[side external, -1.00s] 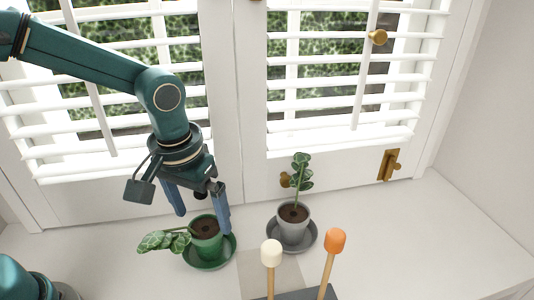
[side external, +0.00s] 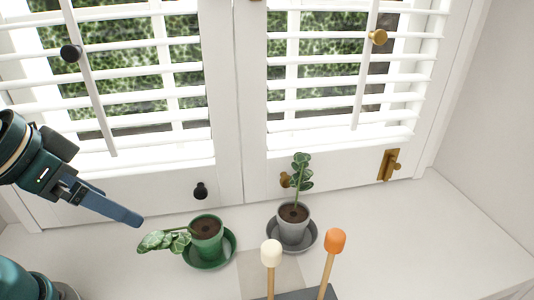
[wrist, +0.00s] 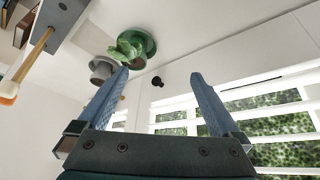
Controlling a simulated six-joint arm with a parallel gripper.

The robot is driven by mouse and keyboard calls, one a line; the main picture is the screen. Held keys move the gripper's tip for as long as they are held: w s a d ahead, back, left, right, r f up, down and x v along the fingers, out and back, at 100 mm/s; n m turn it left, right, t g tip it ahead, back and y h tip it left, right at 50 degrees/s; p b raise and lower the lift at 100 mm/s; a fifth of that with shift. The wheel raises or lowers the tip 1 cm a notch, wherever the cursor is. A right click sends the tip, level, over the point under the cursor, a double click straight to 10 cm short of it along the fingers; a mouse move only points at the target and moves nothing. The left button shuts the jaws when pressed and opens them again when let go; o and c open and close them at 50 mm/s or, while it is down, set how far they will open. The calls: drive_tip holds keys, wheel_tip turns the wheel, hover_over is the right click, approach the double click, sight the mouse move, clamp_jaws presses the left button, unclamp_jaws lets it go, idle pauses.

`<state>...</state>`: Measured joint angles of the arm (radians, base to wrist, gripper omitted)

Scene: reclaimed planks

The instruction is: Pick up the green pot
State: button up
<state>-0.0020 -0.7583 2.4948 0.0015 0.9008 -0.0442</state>
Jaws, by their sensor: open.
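The green pot (side external: 207,242) stands upright on its green saucer (side external: 229,257), with dark soil and a pale-veined leafy plant hanging over its left side. My gripper (side external: 122,207) is left of the pot and apart from it, tilted sideways with its fingers pointing right and slightly down. It is open and empty. In the wrist view, my gripper (wrist: 160,73) has its fingers spread with nothing between them. There the plant's leaves (wrist: 124,50) and the green saucer (wrist: 149,42) show beyond the left fingertip; the leaves hide much of the pot.
A grey pot (side external: 292,225) with an upright plant stands on a grey saucer right of the green pot. White-tipped (side external: 271,254) and orange-tipped (side external: 335,242) sticks rise in front. White shutters (side external: 110,100) with knobs stand behind. The white sill is clear at right.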

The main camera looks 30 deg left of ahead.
drive_tip(key=shift+f+m, duration=0.15)
drive_tip(key=shift+m, duration=0.15)
drive_tip(key=w+d+m+g, duration=0.1)
drive_tip(key=w+m, duration=0.2)
drive_tip(key=m, duration=0.6)
drive_tip(key=w+d+f+m+g, duration=0.1)
drive_tip(key=w+m, duration=0.3)
drive_tip(key=m, duration=0.5)
drive_tip(key=w+d+f+m+g, duration=0.1)
drive_tip(key=w+m, duration=0.2)
drive_tip(key=m, duration=0.6)
drive_tip(key=shift+w+d+f, duration=0.1)
drive_tip(key=shift+w+d, duration=0.1)
drive_tip(key=shift+d, duration=0.15)
drive_tip(key=m+g, duration=0.2)
hover_over(206, 230)
drive_tip(key=shift+y, duration=0.4)
drive_tip(key=f, duration=0.3)
drive_tip(key=s+f, duration=0.1)
drive_tip(key=shift+d+f, duration=0.4)
drive_tip(key=shift+f, duration=0.35)
drive_tip(key=shift+w+a+f, duration=0.1)
drive_tip(key=shift+f, duration=1.05)
drive_tip(key=shift+w+f, duration=0.1)
drive_tip(key=shift+f, duration=1)
